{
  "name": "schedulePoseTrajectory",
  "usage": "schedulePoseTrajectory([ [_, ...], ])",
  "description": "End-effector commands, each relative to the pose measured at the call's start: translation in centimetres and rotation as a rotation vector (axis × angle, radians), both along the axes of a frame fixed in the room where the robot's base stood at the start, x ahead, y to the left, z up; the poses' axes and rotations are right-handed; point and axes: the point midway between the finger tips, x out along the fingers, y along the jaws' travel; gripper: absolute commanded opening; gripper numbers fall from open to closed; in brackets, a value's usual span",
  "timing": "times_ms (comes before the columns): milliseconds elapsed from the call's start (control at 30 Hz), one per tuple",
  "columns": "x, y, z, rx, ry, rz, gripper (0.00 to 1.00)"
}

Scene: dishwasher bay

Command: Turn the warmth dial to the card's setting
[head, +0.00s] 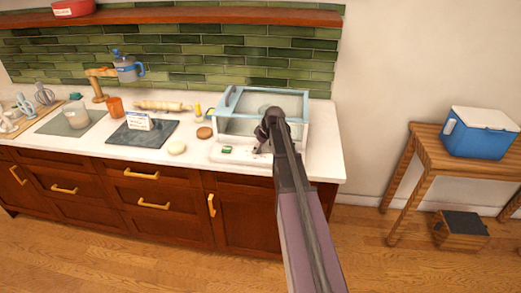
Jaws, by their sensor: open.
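A white appliance (228,126) with a clear bin and a pale blue frame (229,99) stands at the right end of the counter. A small green display or label (227,149) shows on its low front part. I cannot make out the warmth dial; my arm and gripper cover part of that front. A small white card (140,120) with blue marks stands on a dark slate board, its writing too small to read. My gripper (262,147) is open, just in front of the appliance and over its front part. I cannot tell whether it touches anything.
A wooden table (425,140) with a blue cooler (482,132) stands right.

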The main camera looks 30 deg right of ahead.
Motion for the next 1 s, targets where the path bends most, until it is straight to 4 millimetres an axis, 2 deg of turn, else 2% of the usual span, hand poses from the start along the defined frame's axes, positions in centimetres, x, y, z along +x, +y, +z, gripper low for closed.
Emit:
schedulePoseTrajectory([
  [333,0.0,0.0,-0.1,0.0,0.0,0.0,0.66],
  [367,0.0,0.0,-0.1,0.0,0.0,0.0,0.63],
  [500,0.0,0.0,-0.1,0.0,0.0,0.0,0.22],
  [567,0.0,0.0,-0.1,0.001,0.001,0.0,0.04],
  [600,0.0,0.1,-0.1,0.001,0.001,0.0,0.04],
  [633,0.3,-1.6,-0.1,0.002,0.001,-0.002,0.04],
  [700,0.1,-0.7,-0.1,-0.001,0.001,-0.001,0.03],
  [1000,0.1,0.0,-0.1,-0.001,-0.002,-0.051,0.03],
])
